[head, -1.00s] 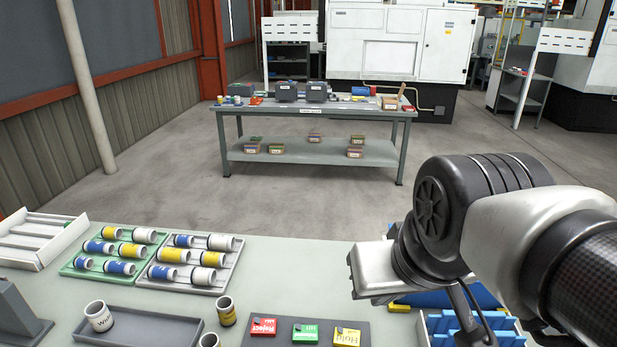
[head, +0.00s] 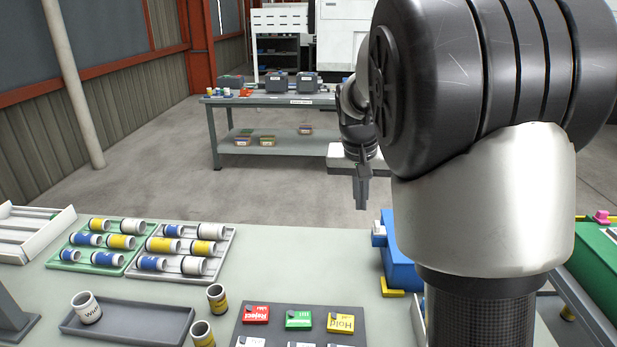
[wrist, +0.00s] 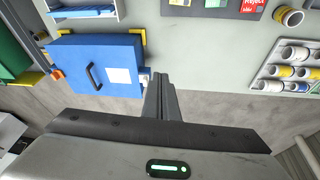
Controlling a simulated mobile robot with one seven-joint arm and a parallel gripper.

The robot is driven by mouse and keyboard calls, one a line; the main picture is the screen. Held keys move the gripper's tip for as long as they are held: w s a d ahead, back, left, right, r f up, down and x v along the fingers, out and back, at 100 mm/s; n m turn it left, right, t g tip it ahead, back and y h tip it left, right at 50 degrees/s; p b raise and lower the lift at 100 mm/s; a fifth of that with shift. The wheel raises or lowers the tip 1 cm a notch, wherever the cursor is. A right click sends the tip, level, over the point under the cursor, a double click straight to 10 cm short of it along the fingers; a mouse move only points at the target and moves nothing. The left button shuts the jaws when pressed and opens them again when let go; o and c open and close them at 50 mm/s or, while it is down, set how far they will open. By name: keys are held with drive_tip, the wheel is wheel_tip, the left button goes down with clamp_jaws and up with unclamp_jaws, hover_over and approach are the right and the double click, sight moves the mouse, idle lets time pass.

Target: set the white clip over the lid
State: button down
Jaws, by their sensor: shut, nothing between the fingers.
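A blue box (head: 402,265) stands on the table, partly hidden by my arm in the head view. The wrist view shows its blue lid (wrist: 75,62) from above, with a black handle and a white label. The white clip (head: 378,234) is at the box's left side in the head view; it also shows at the right edge of the lid in the wrist view (wrist: 146,76). I cannot tell whether it overlaps the lid. My gripper (head: 363,203) is shut and empty, pointing down, apart from the box. In the wrist view its fingers (wrist: 160,78) appear beside the clip.
An orange piece (wrist: 57,74) is on the box's other side. Yellow brackets (head: 391,289) sit at its base. Coloured sign blocks (head: 298,319), a grey tray (head: 120,318) and can trays (head: 130,261) lie to the left. A green case (head: 598,250) is at right.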

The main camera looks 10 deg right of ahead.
drive_tip(key=w+f+h+b, duration=0.1)
drive_tip(key=w+f+h, duration=0.3)
drive_tip(key=w+f, duration=0.8)
drive_tip(key=w, duration=0.3)
drive_tip(key=shift+a+f+h+b, duration=0.2)
drive_tip(key=shift+a+h+b, duration=0.1)
drive_tip(key=shift+a+b, duration=0.1)
approach(373, 228)
wheel_tip(373, 228, down, 4)
drive_tip(key=w+a, duration=0.1)
drive_tip(key=w, duration=0.1)
drive_tip(key=shift+s+d+f+p, duration=0.1)
drive_tip(key=shift+d+p, duration=0.2)
drive_tip(key=shift+d, duration=0.65)
drive_tip(key=shift+s+d+f+p, duration=0.15)
drive_tip(key=shift+d+p, duration=0.15)
drive_tip(key=shift+d, duration=0.65)
